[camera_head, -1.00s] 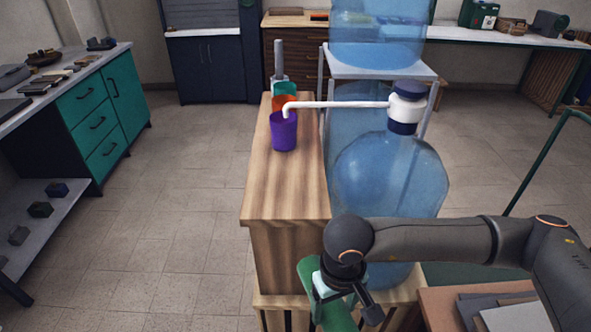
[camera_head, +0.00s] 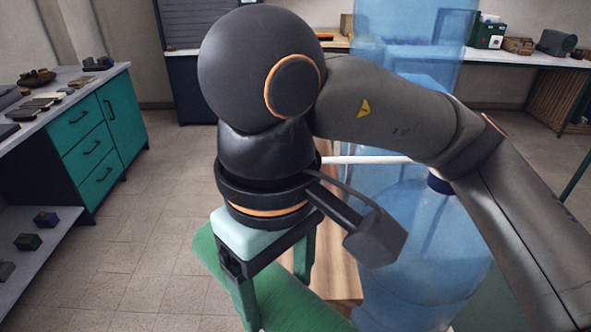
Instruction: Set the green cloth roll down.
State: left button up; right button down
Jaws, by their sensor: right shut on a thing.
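My right gripper (camera_head: 277,298) points down in the lower middle of the head view. Its green fingers are shut on the green cloth roll (camera_head: 290,312). The roll lies slantwise, from the left of the gripper down to the lower right, and part of it is hidden by the gripper and cut off by the bottom edge. It overlaps the wooden stand (camera_head: 343,268) in the picture; I cannot tell whether it touches anything below. My left gripper is not in view.
A large blue water bottle (camera_head: 425,260) stands just right of the wooden stand, with a white tube (camera_head: 365,159) reaching across. Another bottle (camera_head: 405,75) is behind it. My right arm hides most of the stand. A teal-drawered bench (camera_head: 85,155) is at left; open floor lies between.

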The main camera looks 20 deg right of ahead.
jog(key=shift+w+d+f, duration=0.15)
jog(key=shift+w+d, duration=0.1)
jog(key=shift+w, duration=0.55)
jog(key=w+d+f, duration=0.2)
jog(key=d, duration=0.1)
jog(key=w+d+f, duration=0.3)
jog(key=w+d+f+p, duration=0.1)
jog(key=w+d+f, duration=0.1)
jog(key=d+f, duration=0.1)
jog(key=shift+w+f, duration=0.15)
jog(key=shift+w, duration=0.25)
jog(key=shift+w+d+f, duration=0.1)
jog(key=shift+w+f, duration=0.05)
jog(key=f, duration=0.2)
jog(key=f+p, duration=0.1)
jog(key=shift+w+d+f, duration=0.25)
jog(key=shift+d+f, duration=0.1)
jog(key=shift+f, duration=0.05)
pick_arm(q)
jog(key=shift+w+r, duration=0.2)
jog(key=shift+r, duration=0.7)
pick_arm(e)
jog(key=shift+f, duration=0.15)
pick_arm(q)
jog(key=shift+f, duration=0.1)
